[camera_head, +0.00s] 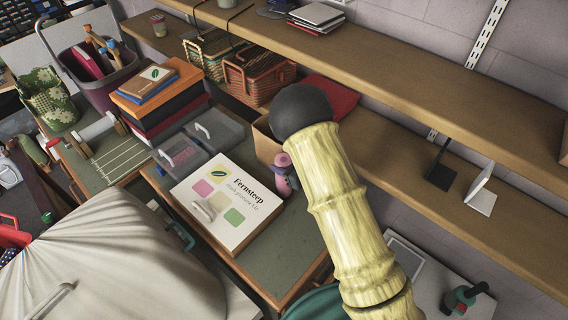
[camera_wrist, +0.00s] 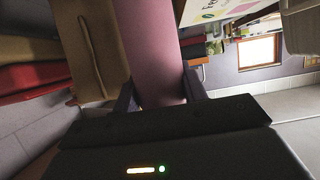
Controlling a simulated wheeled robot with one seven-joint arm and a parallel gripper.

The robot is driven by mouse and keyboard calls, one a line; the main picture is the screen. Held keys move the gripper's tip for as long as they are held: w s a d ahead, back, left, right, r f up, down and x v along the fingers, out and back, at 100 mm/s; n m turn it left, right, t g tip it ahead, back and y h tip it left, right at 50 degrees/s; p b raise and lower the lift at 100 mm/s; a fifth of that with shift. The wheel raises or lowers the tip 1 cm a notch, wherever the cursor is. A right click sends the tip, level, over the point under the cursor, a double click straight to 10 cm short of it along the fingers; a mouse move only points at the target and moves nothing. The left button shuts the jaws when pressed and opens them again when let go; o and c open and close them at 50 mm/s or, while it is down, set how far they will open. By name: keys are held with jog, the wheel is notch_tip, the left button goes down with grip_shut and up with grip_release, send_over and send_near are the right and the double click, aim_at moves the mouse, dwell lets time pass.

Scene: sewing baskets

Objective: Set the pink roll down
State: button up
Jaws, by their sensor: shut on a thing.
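The pink roll (camera_head: 281,180) stands roughly upright at the right edge of the white Fernsterp pattern box (camera_head: 262,188), partly hidden by my arm in the head view. In the wrist view the pink roll (camera_wrist: 150,50) runs up between the two dark fingers of my gripper (camera_wrist: 158,92), which is shut on it. In the head view most of my gripper (camera_head: 291,179) is hidden behind my arm. The roll's lower end is hard to see, so I cannot tell whether it touches the desk.
A cardboard box (camera_head: 264,142) is close behind the roll; it also shows in the wrist view (camera_wrist: 92,45). Grey lidded bins (camera_head: 181,153) stand left of it. A wooden shelf (camera_head: 440,180) runs along the wall. A bare green desk strip (camera_head: 290,235) lies in front of the roll.

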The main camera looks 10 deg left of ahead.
jog(key=shift+f, duration=0.45)
jog(key=o, duration=1.3)
jog(key=shift+s+d, duration=0.15)
jog(key=shift+d, duration=0.2)
jog(key=b+v, duration=0.4)
jog(key=v, duration=0.7)
jog(key=shift+s+d+r, duration=0.1)
jog(key=shift+s+r, duration=0.05)
jog(key=shift+r, duration=0.05)
